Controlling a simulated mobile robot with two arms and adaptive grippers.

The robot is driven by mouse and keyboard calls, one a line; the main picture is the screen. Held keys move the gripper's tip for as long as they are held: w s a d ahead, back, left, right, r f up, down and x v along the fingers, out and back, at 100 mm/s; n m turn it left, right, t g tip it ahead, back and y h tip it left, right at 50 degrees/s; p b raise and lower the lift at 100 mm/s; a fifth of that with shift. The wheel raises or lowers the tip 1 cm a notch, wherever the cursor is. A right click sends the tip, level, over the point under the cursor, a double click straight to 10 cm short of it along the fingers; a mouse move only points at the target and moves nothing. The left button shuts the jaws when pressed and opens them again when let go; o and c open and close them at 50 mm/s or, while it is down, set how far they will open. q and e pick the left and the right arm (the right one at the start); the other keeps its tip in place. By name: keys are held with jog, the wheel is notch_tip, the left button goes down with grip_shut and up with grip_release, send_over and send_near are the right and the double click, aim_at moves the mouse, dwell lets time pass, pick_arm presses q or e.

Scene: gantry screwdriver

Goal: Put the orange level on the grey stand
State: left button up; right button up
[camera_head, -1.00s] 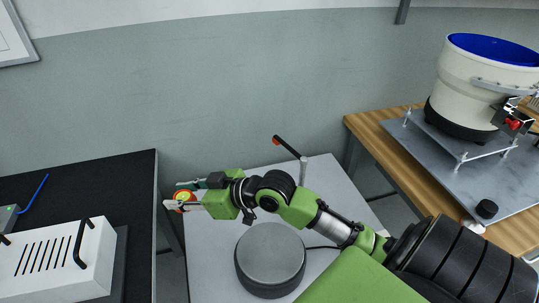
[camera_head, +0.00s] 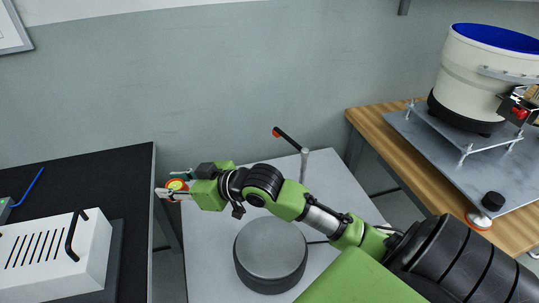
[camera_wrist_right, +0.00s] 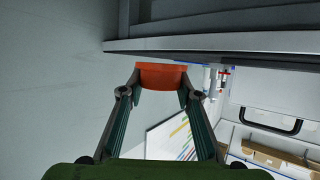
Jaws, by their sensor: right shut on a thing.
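My left gripper is not in view.
A white slotted box (camera_head: 55,256) with black handles stands on the black table (camera_head: 105,175) at left. A post with a black lever (camera_head: 290,139) rises behind the stand. At right, a white bowl machine (camera_head: 480,75) stands on a wooden table.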

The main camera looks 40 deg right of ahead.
jog(key=shift+w+d+f, duration=0.1)
jog(key=shift+d+f, duration=0.05)
jog(key=shift+d, duration=0.1)
jog(key=w+d+f+b, duration=0.1)
jog(key=d+f, duration=0.2)
jog(key=d, duration=0.1)
jog(key=w+d+f+b, duration=0.2)
jog(key=d+f, duration=0.1)
jog(key=d, duration=0.1)
jog(key=w+d+f+b, duration=0.1)
jog(key=d+f, duration=0.2)
jog(key=d, duration=0.1)
jog(key=shift+w+b, duration=0.35)
jog(key=shift+b, duration=0.05)
jog(key=shift+d+f, duration=0.15)
notch_tip(320, 180, down, 3)
jog(key=shift+w+d+f+b, duration=0.1)
jog(key=shift+d+f+b, duration=0.05)
jog(key=shift+b, duration=0.45)
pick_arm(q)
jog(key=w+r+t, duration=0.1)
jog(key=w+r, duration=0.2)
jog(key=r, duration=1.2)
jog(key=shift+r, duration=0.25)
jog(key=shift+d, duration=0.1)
